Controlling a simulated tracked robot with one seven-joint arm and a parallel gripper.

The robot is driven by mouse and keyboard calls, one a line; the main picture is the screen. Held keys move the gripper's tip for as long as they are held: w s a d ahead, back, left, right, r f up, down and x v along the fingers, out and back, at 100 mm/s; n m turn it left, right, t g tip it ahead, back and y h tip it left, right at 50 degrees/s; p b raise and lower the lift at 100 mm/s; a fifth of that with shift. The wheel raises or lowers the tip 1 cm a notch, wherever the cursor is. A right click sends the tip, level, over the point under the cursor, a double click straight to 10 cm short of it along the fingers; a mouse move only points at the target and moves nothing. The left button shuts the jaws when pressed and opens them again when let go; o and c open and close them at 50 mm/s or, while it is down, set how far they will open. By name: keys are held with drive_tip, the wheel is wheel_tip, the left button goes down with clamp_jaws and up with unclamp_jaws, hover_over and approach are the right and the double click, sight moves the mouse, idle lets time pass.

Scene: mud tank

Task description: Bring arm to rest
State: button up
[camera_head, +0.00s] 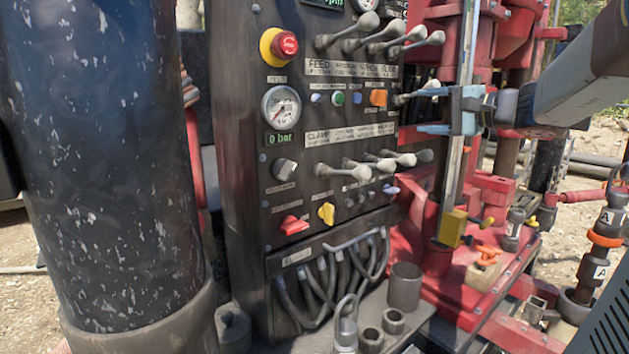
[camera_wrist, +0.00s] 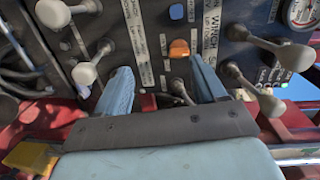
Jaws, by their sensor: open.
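My gripper (camera_head: 428,110) is at the right of the control panel (camera_head: 318,100) in the head view, with its two light-blue fingers apart. In the wrist view my gripper (camera_wrist: 163,84) points at the panel, fingers spread. A lever (camera_head: 412,97) with a pale knob at the panel's right edge lies close to the fingers. In the wrist view a small lever (camera_wrist: 180,90) shows between the fingers; I cannot tell whether they touch it. My arm comes in from the upper right of the head view.
Rows of levers (camera_head: 378,36) stick out from the panel above and below my gripper. A red emergency stop (camera_head: 284,44) and a gauge (camera_head: 282,106) sit at its left. Red drill machinery (camera_head: 490,190) stands behind and right. A large black cylinder (camera_head: 100,150) fills the left.

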drive_tip(key=s+a+f+n+g+h, duration=0.2)
drive_tip(key=s+a+f+n+g, duration=0.1)
drive_tip(key=s+a+f, duration=0.3)
drive_tip(key=s+a+f+n+g+h, duration=0.1)
drive_tip(key=s+a+f+n+g, duration=0.15)
drive_tip(key=s+f+g, duration=0.4)
drive_tip(key=s+d+f+n+t+h, duration=0.1)
drive_tip(key=s+f+n+h, duration=0.1)
drive_tip(key=s, duration=0.4)
drive_tip(key=s+d+f+n+t+h, duration=0.1)
drive_tip(key=s+d+f+n+h, duration=0.1)
drive_tip(key=s+f+h, duration=0.2)
drive_tip(key=shift+s+f+h, duration=0.25)
drive_tip(key=shift+s+h, duration=0.55)
drive_tip(key=shift+s, duration=0.15)
